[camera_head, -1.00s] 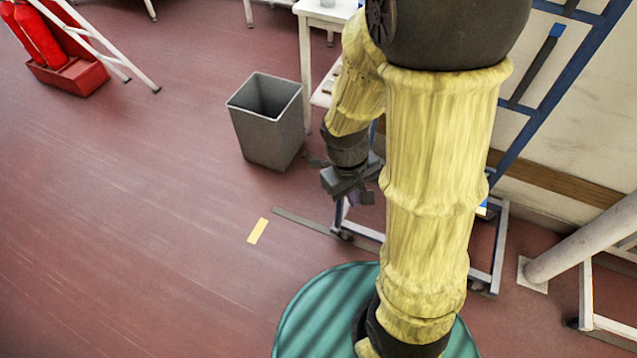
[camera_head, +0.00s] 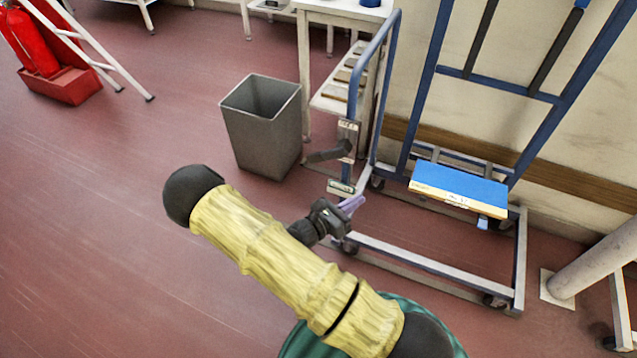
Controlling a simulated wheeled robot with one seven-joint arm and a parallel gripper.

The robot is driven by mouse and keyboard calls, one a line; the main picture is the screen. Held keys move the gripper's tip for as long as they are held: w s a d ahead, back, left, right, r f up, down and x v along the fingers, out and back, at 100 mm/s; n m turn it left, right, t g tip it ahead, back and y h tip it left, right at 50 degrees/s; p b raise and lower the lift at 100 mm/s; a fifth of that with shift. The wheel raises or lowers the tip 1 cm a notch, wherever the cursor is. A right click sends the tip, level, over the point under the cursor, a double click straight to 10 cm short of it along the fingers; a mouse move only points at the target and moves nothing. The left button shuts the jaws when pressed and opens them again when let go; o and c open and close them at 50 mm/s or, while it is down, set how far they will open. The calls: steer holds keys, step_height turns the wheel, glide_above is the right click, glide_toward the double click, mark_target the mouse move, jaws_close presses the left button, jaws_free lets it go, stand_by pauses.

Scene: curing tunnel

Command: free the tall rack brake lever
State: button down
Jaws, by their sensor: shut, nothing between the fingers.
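The tall rack (camera_head: 522,255) stands right of centre, with a blue upright frame and a pale wheeled base. A dark lever (camera_head: 327,154), which looks like the brake lever, sticks out to the left from the rack's left post, below a small label plate (camera_head: 347,128). A second small plate (camera_head: 341,187) sits lower on that post. My gripper (camera_head: 350,204) is shut and empty, its purplish fingertips just below the lower plate. In the picture it lies below the lever and appears apart from it. I cannot tell the depth gap.
A grey bin (camera_head: 262,135) stands just left of the lever. A white table (camera_head: 345,14) is behind. A blue-topped box (camera_head: 460,187) sits low in the rack. A pale pipe (camera_head: 600,255) is at the right.

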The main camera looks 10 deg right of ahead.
steer(key=w+a+f+n+t+y+b, duration=0.4)
steer(key=w+a+f+n+t+y, duration=0.2)
steer(key=a+f+n+t, duration=0.3)
steer(key=f+n+t+y, duration=0.1)
steer(key=n, duration=0.2)
steer(key=shift+w, duration=0.15)
steer(key=shift+w+d, duration=0.1)
steer(key=shift+d, duration=0.05)
steer(key=w+d+r+b, duration=0.2)
steer(key=w+r, duration=0.3)
steer(key=w, duration=0.4)
steer(key=shift+w+d, duration=0.3)
steer(key=shift+w, duration=0.1)
